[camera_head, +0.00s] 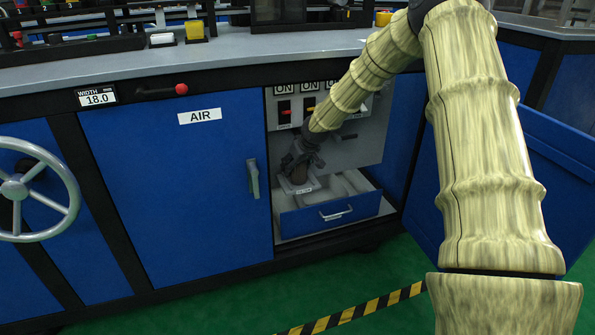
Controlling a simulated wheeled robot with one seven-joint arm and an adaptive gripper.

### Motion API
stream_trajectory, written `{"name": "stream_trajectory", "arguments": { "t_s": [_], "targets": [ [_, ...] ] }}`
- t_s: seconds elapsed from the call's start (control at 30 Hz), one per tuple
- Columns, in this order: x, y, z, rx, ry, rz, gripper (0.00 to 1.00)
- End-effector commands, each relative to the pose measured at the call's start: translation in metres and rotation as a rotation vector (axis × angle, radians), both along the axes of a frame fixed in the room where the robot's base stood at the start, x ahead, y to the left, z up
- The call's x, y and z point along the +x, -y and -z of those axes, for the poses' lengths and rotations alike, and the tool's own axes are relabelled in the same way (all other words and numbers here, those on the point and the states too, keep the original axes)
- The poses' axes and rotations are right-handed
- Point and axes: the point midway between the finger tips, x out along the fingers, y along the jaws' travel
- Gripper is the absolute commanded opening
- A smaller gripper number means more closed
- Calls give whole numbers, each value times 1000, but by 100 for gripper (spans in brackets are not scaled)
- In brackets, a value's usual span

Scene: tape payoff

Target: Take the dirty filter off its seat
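A brownish cylinder, which looks like the dirty filter (298,175), stands at a pale labelled tray (303,190) in the open cabinet bay. My gripper (301,162) is dark and small in this view, reaching down from the upper right at the top of the filter. Its fingers appear to lie on both sides of the filter, but I cannot tell whether they touch it. The filter's upper part is hidden by my gripper. The filter's seat is not clearly visible, so I cannot tell whether the filter rests on it.
A blue drawer (330,215) with pale compartments is below. A grey panel (360,145) with ON labels and switches stands behind. The AIR door (185,190) is closed at left; an open blue door (560,180) is at right, partly behind my arm.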

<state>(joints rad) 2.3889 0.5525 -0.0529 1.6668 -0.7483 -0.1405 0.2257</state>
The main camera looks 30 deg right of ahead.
Motion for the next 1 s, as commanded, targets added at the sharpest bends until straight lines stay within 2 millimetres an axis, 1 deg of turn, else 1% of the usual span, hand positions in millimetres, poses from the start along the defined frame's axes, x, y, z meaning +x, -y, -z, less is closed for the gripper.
{"name": "stream_trajectory", "arguments": {
  "t_s": [0.03, 0.13, 0.17, 0.53, 0.77, 0.87, 1.0],
  "targets": [
    [0, 0, 0, 0, 0, 0, 42],
    [0, 0, 0, 0, 0, 0, 24],
    [0, 0, 0, 0, 0, 0, 22],
    [0, 0, -3, 0, 0, 0, 22],
    [0, 0, -19, -1, 1, -1, 22],
    [-14, -1, -18, 0, -3, -2, 22],
    [-39, -2, -19, 0, -3, 0, 22]
  ]
}}
